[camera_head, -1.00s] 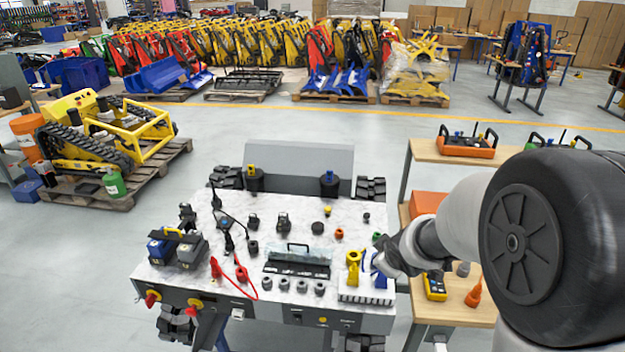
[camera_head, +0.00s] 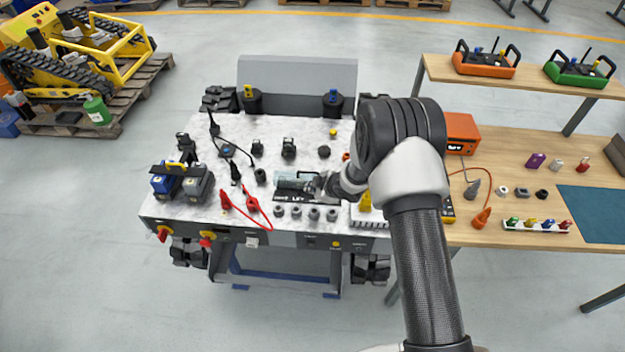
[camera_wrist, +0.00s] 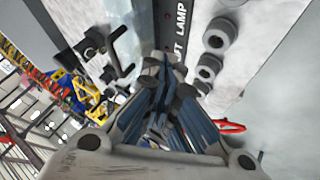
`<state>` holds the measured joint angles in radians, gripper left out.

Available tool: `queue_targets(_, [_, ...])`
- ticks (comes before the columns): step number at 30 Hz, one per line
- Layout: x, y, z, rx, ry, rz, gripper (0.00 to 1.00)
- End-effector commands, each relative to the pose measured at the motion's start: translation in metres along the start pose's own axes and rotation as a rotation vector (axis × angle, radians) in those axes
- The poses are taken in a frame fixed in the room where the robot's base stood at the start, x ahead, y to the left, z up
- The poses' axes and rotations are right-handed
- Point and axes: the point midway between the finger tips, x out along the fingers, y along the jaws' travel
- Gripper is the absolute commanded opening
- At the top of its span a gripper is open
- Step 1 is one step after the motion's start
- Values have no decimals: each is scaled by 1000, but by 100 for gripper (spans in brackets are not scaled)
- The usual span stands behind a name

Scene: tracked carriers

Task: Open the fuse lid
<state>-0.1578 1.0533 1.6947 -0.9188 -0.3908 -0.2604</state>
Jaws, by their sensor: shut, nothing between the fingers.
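The fuse box (camera_head: 284,196) is a dark, white-lettered strip at the middle front of the pale worktop. Its clear lid (camera_head: 286,176) shows only in part, because my gripper (camera_head: 297,186) lies across it. The tips are over the dark fuse strip (camera_wrist: 177,20), beside the word LAMP.
Several grey round knobs (camera_head: 296,212) stand along the box's front side. Red leads (camera_head: 252,205) lie to its left and black plugs (camera_head: 288,149) stand behind. A yellow part (camera_head: 365,202) is close by on the right, partly behind my arm. A wooden side table (camera_head: 530,235) stands further right.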

Motion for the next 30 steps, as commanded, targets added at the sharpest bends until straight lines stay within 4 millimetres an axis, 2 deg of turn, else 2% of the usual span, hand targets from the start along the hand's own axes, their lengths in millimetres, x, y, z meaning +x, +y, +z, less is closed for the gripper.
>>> queue_targets(1, [14,-2,1,-1,1,-1,0])
queue_targets(3, [26,1,0,-2,1,0,0])
queue_targets(7, [27,22,-3,-2,1,3,0])
queue_targets(12, [31,34,-4,1,0,1,0])
queue_targets(30, [32,37,-4,3,-2,-4,0])
